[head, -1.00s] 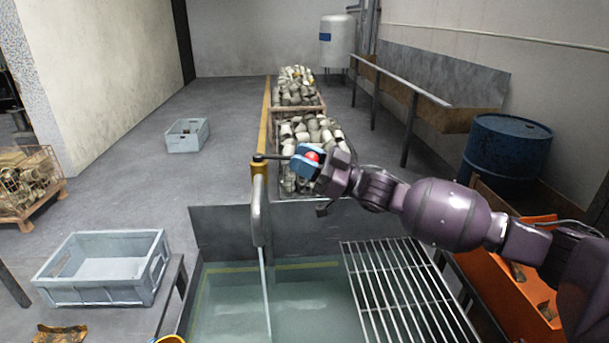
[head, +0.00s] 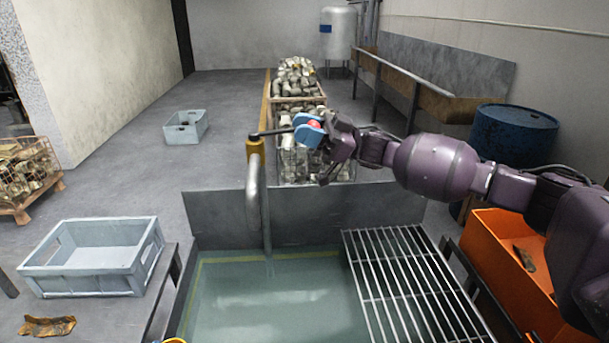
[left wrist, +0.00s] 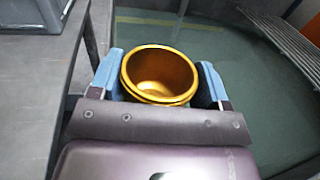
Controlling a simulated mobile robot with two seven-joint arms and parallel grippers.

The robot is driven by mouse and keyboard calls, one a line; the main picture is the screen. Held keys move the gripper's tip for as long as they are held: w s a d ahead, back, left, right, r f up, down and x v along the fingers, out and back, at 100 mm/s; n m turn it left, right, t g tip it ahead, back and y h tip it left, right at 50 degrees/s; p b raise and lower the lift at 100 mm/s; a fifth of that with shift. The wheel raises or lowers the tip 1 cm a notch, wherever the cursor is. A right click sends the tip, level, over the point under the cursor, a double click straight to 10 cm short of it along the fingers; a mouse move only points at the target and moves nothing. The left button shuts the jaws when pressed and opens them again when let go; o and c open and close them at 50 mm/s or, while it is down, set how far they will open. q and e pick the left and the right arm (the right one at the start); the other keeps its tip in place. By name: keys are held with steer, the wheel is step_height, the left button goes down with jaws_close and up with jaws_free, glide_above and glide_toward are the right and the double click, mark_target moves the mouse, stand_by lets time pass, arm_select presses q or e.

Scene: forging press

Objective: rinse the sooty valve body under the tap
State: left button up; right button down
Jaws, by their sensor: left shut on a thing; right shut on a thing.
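The valve body (left wrist: 160,75) is a golden, round, hollow piece, seen from above in the left wrist view. No soot shows on its visible surfaces. My left gripper (left wrist: 160,88) is shut on it, one blue finger on each side, over the left part of the water basin. In the head view only a sliver of the valve body (head: 174,340) shows at the bottom edge. The tap (head: 254,195) has a curved grey spout over the basin, with only a short faint trickle below it. My right gripper (head: 311,131) is shut on the red-knobbed end of the tap's lever (head: 278,132).
The basin (head: 230,310) holds water, with a metal drain rack (head: 400,280) on its right. A grey crate (head: 95,262) stands at left, an orange bin (head: 500,265) at right. Crates of parts (head: 297,75) stand behind the tap.

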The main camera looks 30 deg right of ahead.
steer(key=shift+r, duration=0.1)
steer(key=c, duration=0.9)
jaws_free()
steer(key=shift+d, duration=0.1)
arm_select(q)
steer(key=shift+d, duration=0.2)
arm_select(e)
steer(key=shift+d, duration=0.1)
